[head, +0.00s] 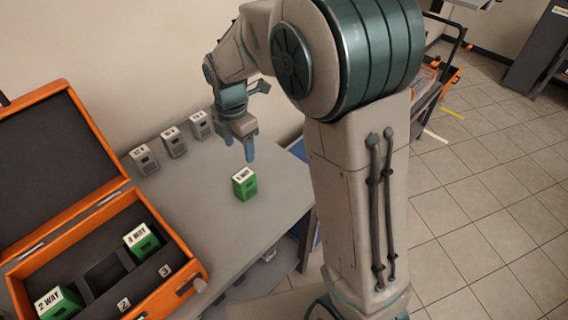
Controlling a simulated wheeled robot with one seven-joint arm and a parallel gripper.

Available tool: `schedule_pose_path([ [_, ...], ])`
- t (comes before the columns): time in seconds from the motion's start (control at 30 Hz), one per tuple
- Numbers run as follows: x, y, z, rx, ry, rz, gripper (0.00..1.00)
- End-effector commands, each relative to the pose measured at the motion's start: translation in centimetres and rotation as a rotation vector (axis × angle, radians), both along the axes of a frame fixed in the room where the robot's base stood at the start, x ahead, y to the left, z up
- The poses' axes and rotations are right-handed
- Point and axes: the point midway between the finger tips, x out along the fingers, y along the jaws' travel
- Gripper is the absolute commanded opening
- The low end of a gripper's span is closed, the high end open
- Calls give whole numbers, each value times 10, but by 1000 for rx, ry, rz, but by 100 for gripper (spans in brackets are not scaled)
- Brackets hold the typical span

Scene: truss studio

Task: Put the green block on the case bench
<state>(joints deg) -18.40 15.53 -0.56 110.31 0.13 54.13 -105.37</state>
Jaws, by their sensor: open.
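A small green block (244,188) with a white labelled top stands upright on the grey bench (215,215), near its right edge. An open orange case (187,262) sits on the same bench at the left. My gripper (240,149) is open, with its fingers pointing down. In the picture it appears just above the green block, apart from it, with nothing seen between the fingers. Two more green blocks sit in the case: one marked 4 WAY (142,243) and one marked 2 WAY (58,305).
Several grey blocks (174,143) stand in a row along the wall at the back of the bench. The case lid (55,165) stands open at the left. An empty slot (105,272) lies between the case's green blocks.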

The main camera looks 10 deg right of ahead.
Motion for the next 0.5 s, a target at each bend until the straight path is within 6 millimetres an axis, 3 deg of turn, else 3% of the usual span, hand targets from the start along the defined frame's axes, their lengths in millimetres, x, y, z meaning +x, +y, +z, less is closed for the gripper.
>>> schedule_pose_path([
  [0.17,-17,-22,21,14,-31,-230,62],
  [0.5,-97,-90,66,101,-114,-1119,62],
])
